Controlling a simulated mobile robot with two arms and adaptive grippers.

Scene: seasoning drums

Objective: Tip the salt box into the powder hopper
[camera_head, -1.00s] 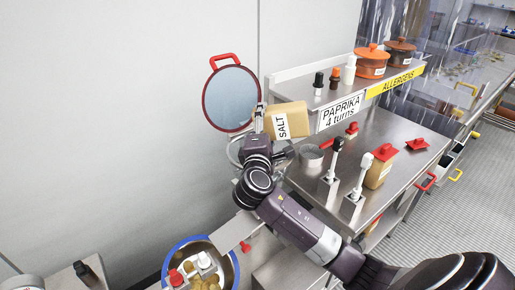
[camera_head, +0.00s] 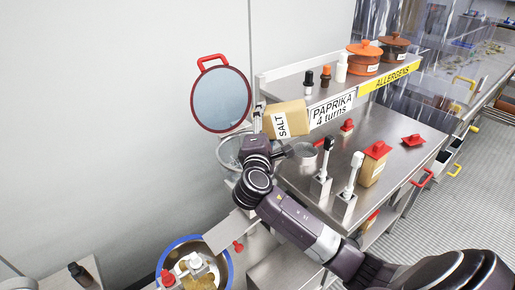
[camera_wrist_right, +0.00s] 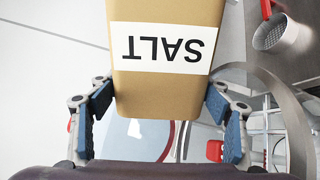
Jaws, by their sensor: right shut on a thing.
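The tan salt box (camera_head: 287,119), with a white SALT label, is in the air, held by my right gripper (camera_head: 260,117). In the right wrist view the salt box (camera_wrist_right: 168,50) sits between the blue finger pads of the right gripper (camera_wrist_right: 158,100), its label upside down. A round grey panel with a red rim and red handle (camera_head: 220,98) stands left of the box, apart from it; I cannot tell whether it is the powder hopper or its lid. In the wrist view a red-rimmed round piece shows partly behind the box. My left gripper is out of view.
The steel worktable (camera_head: 394,158) holds a grey metal cup (camera_head: 303,154), two lever dispensers (camera_head: 325,163) and a red-topped box (camera_head: 373,165). The shelf above has bottles and orange pots (camera_head: 363,60). A blue-rimmed drum (camera_head: 176,242) with contents stands below. The wall is close on the left.

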